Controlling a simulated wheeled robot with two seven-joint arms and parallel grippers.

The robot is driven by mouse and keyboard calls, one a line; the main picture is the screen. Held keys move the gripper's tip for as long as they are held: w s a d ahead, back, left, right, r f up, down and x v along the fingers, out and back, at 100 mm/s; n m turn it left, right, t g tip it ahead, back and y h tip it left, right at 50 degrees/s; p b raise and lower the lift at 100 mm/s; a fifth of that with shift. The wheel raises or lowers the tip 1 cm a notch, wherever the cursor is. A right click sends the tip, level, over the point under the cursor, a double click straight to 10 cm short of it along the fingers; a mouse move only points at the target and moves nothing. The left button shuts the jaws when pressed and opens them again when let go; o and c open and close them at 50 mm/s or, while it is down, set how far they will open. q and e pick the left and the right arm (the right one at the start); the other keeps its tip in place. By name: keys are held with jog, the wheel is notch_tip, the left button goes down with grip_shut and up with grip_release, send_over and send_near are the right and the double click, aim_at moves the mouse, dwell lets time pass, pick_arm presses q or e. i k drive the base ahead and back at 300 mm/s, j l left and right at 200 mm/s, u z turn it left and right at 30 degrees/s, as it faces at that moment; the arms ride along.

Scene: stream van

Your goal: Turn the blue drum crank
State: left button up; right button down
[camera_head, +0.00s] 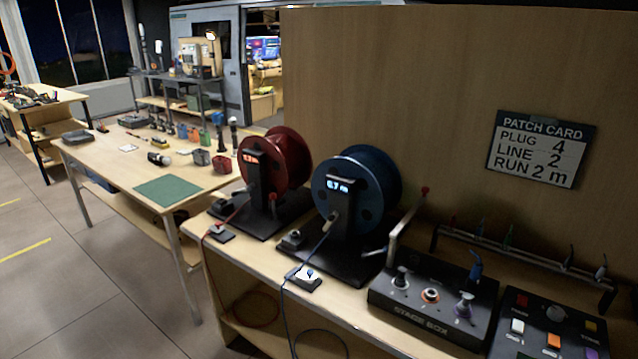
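The blue drum (390,180) stands upright on a black base (345,262) on the wooden bench, right of centre. A dark post in front of it carries a lit display (337,185) that seems to read 0.7 m. Its crank (393,240) is a grey bent arm at the drum's lower right, rising to a red knob (425,190). A blue cable (308,258) runs from the post down past a small plate (304,278) and over the bench's front edge. Neither of my grippers is in view, and nothing touches the crank.
A red drum (290,160) stands close on the left. A stage box (430,300) and a button panel (550,325) sit to the right, below a rack of plugs (510,255). A wooden wall (420,80) with a patch card (540,150) closes the back.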

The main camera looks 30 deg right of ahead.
aim_at(334, 217)
jog(key=i+j+z, duration=0.4)
jog(key=j, duration=0.25)
jog(key=i+j+z, duration=0.2)
jog(key=j, duration=0.2)
